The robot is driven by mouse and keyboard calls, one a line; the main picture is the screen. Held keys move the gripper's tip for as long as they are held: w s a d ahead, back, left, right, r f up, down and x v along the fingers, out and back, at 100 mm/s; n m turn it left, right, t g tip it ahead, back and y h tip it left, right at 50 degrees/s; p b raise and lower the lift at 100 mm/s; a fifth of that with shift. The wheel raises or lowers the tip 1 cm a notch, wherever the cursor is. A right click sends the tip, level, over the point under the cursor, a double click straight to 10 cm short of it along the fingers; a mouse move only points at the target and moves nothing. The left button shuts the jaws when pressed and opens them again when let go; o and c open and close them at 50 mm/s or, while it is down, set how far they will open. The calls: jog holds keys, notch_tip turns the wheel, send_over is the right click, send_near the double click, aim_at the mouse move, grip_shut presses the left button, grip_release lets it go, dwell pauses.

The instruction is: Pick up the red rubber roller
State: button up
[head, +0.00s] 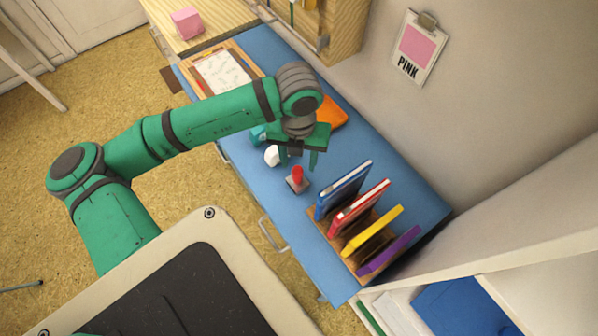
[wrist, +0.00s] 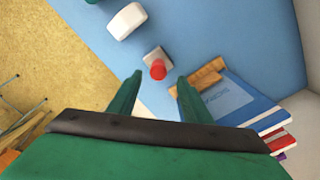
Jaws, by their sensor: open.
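My gripper (head: 300,158) is open and empty, pointing down above the table near the cylinder. Its two green fingers also show in the wrist view (wrist: 159,80), apart from the cylinder.
A wooden rack (head: 318,218) holding blue, red, yellow and purple pads stands close to the right. A white rounded piece (head: 271,156) lies close to the left. An orange item (head: 333,113) and a paper tray (head: 238,53) lie farther back. The wall borders the table's right.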

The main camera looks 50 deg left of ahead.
aim_at(298, 169)
jog(key=shift+s+a+f, duration=0.1)
jog(key=shift+f, duration=3.65)
jog(key=c, duration=1.1)
